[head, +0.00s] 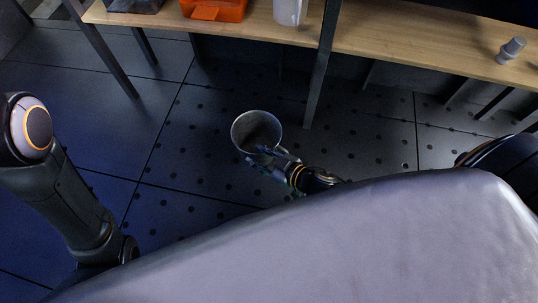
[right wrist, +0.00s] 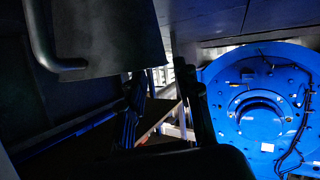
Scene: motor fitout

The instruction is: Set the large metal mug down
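The large metal mug (head: 249,121) shows in the head view as a round grey cup, seen from above with its open mouth up. My right gripper (head: 268,161) is at the mug's near side and appears shut on it, holding it in front of the workbench, over the floor. The fingertips are partly hidden against the mug. The right wrist view is dark, and I cannot clearly make out the grip there. My left arm comes in at the left of the head view, but its gripper is not in view.
A wooden workbench (head: 405,39) runs along the top. On it are an orange bin (head: 214,9), a dark bin at its left, a white container (head: 289,11) and a small grey part (head: 511,50). Bare wood lies between the last two. A dark bench leg (head: 319,75) stands beyond the mug.

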